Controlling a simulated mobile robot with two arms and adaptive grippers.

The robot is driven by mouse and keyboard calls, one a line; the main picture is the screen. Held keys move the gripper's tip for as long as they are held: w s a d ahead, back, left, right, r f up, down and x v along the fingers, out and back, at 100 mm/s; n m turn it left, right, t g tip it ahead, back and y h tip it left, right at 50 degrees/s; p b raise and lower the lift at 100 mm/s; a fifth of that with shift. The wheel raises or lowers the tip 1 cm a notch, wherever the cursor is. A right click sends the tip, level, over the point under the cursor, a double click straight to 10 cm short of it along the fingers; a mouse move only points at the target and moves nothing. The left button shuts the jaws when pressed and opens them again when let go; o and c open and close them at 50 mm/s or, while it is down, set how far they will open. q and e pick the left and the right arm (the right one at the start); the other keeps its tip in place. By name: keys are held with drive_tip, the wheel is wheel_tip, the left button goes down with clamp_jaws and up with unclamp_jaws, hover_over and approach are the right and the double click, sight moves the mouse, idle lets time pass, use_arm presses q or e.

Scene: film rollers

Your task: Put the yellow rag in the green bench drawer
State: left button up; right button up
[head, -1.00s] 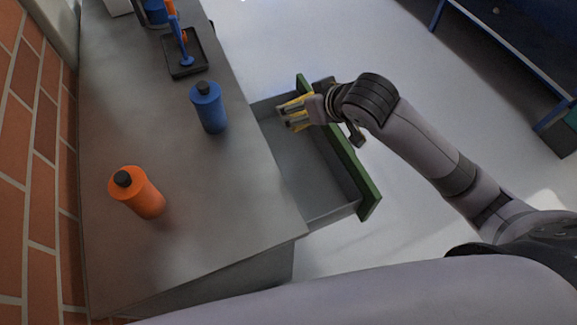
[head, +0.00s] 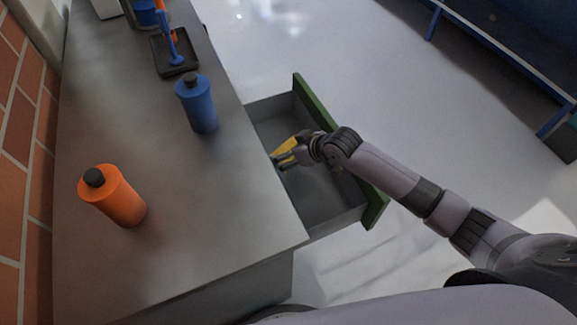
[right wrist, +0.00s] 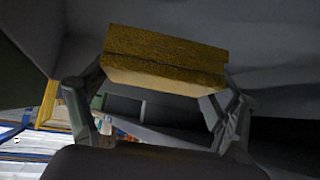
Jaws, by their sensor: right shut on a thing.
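The green-fronted bench drawer (head: 331,205) is pulled open from the grey bench in the head view. My right gripper (head: 284,160) is inside the drawer's outline, close to the bench edge. It is shut on the yellow rag (head: 291,144), which shows as a small yellow patch. In the right wrist view the rag (right wrist: 165,62) is a folded yellow block between the two fingers (right wrist: 160,97). I cannot tell if the rag touches the drawer floor. My left gripper is not in view.
On the bench top (head: 180,215) stand an orange bottle (head: 119,201) and a blue bottle (head: 199,106). A black tray (head: 160,62) with a blue and orange tool lies farther back. A brick wall is at the left. The floor beyond the drawer is clear.

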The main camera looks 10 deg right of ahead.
sight(290, 172)
wheel_tip(290, 172, down, 7)
drive_tip(key=shift+f+b, duration=0.2)
drive_tip(key=shift+b, duration=0.25)
drive_tip(key=shift+f, duration=0.1)
drive_tip(key=o, duration=1.1)
drive_tip(key=shift+s+d+r, duration=0.15)
drive_tip(key=shift+r, duration=0.15)
drive_tip(key=p+v, duration=0.1)
drive_tip(key=v, duration=0.6)
